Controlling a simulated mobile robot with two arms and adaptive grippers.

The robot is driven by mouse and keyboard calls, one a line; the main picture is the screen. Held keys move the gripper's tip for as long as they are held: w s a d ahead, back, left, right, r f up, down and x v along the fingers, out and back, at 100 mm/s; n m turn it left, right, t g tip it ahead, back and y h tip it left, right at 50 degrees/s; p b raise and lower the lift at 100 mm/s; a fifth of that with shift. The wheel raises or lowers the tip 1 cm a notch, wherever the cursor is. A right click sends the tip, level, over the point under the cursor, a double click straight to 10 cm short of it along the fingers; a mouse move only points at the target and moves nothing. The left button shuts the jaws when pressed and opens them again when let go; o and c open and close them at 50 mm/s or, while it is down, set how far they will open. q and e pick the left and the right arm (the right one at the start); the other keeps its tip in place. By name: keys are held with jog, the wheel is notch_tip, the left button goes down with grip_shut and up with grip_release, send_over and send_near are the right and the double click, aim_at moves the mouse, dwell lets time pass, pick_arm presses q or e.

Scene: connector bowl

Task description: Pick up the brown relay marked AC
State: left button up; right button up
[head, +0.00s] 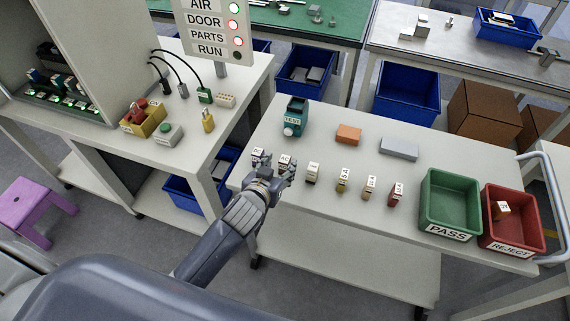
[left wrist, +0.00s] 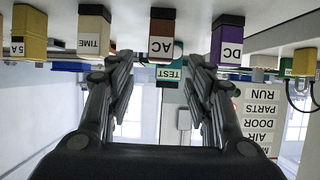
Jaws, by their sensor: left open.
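The brown relay marked AC (left wrist: 161,28) stands on the table and shows upside down in the left wrist view. In the head view the AC relay (head: 285,159) is partly hidden by my left gripper (head: 275,168). In the left wrist view my left gripper (left wrist: 159,68) is open and empty, and the relay lies centred between its two fingers. I cannot tell whether the fingertips reach past it. The purple DC relay (left wrist: 228,36) and the TIME relay (left wrist: 94,30) stand on either side of it. My right gripper is not in view.
More relays stand in a row to the right, among them the 5A relay (head: 343,181) and a red one (head: 396,192). A teal TEST device (head: 297,110) stands behind. The green PASS bin (head: 449,178) and red REJECT bin (head: 520,238) are at the right end.

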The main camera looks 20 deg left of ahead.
aim_at(284, 160)
pick_arm(q)
jog(key=shift+p+x, duration=0.55)
jog(key=shift+x, duration=2.35)
jog(key=shift+f, duration=0.15)
jog(key=shift+s, duration=0.1)
jog(key=c, duration=1.1)
